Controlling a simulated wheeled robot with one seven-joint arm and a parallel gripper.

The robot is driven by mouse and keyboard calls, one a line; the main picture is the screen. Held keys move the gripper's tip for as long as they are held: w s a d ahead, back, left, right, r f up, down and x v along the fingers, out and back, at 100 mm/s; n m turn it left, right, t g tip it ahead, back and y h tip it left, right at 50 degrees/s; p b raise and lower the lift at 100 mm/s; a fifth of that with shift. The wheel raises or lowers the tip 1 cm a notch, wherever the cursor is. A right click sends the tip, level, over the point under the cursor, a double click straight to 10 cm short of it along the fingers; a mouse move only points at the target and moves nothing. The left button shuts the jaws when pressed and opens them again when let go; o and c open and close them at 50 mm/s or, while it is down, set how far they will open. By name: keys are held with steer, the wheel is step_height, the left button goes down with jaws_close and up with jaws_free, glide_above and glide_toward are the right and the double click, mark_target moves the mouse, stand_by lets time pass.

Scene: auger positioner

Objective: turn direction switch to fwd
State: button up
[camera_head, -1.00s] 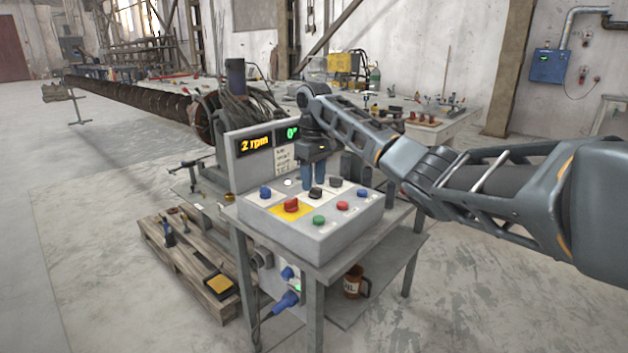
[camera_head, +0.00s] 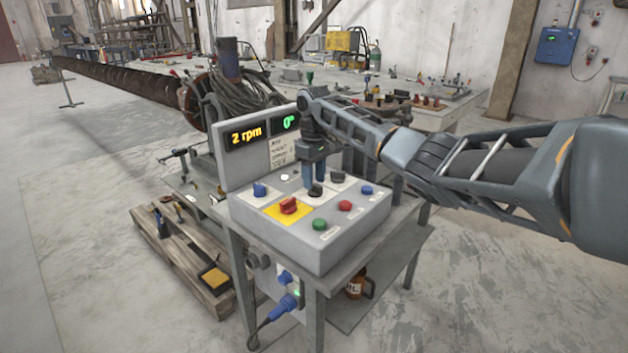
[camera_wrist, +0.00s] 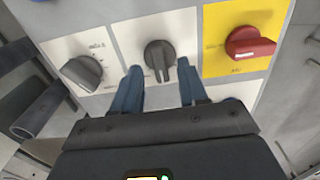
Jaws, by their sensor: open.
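The control box (camera_head: 290,245) has a sloped top with several knobs and buttons. A black rotary knob (camera_head: 316,190) sits in its middle, on a white plate; it also shows in the wrist view (camera_wrist: 159,57). Its label is too blurred to read, so I cannot confirm it is the direction switch. My gripper (camera_head: 315,183) points down over this knob. In the wrist view, its two open blue fingers (camera_wrist: 159,68) lie on either side of the knob's handle, with gaps visible. The handle points toward my gripper. I cannot tell how deep the fingertips are.
A red knob on a yellow plate (camera_head: 289,205) is close by. A dark grey knob (camera_head: 338,177) sits on the other side. A blue knob (camera_head: 260,189), green button (camera_head: 320,224) and red button (camera_head: 345,205) surround them. The display (camera_head: 246,135) reads 2 rpm and 0°.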

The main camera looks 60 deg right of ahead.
steer(key=shift+f, duration=0.75)
steer(key=shift+c, duration=0.4)
jaws_close()
